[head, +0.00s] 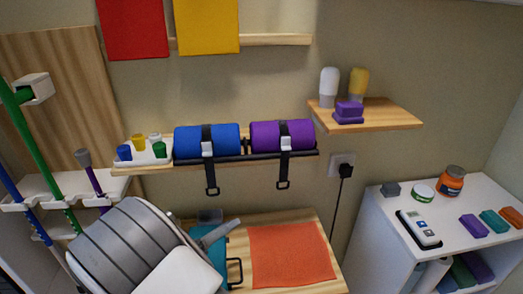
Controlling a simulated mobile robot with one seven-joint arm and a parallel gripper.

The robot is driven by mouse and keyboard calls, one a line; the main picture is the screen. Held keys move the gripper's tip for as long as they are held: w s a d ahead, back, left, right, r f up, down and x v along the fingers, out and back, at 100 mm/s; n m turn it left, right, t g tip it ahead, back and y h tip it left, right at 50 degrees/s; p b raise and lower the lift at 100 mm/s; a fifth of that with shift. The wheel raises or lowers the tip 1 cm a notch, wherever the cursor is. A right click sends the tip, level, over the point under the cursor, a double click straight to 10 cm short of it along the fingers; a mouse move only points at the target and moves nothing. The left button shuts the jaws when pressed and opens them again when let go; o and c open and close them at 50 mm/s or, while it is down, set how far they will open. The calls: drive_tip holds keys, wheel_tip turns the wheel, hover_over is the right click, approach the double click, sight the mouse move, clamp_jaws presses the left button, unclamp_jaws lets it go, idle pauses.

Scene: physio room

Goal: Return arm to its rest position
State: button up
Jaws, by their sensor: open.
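Grey ribbed and white parts of my own arm fill the lower left of the head view, close to the camera. I cannot make out my gripper's fingertips. A small grey angled piece shows just past the arm, above a teal container (236,258) with a black handle. I cannot tell what that piece belongs to. The arm hides part of the teal container and the left part of the wooden tabletop (270,218).
An orange cloth (290,254) lies on the tabletop. A wall shelf holds blue (207,139) and purple (265,135) rolls and a white tray (146,158). A corner shelf (390,117) is at right. A white cabinet (375,225) bears several small items. Canes (50,165) stand left.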

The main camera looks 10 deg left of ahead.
drive_tip(key=s+d+r+m+g+y, duration=0.1)
drive_tip(key=s+d+r+m+g, duration=0.1)
drive_tip(key=d+r+m+g, duration=0.6)
drive_tip(key=s+d+r+m+g+y, duration=0.15)
drive_tip(key=d+m+g, duration=0.25)
drive_tip(key=d+m, duration=0.75)
drive_tip(key=s+d+r+m+t+y, duration=0.1)
drive_tip(key=s+d+r+m+y, duration=0.3)
drive_tip(key=s+m, duration=0.3)
drive_tip(key=s+d+r+m+t+y, duration=0.2)
drive_tip(key=s+d+r+m+y, duration=0.2)
drive_tip(key=m, duration=0.7)
drive_tip(key=s+d, duration=0.2)
drive_tip(key=s, duration=0.1)
drive_tip(key=shift+d+r, duration=0.25)
drive_tip(key=shift+r, duration=0.05)
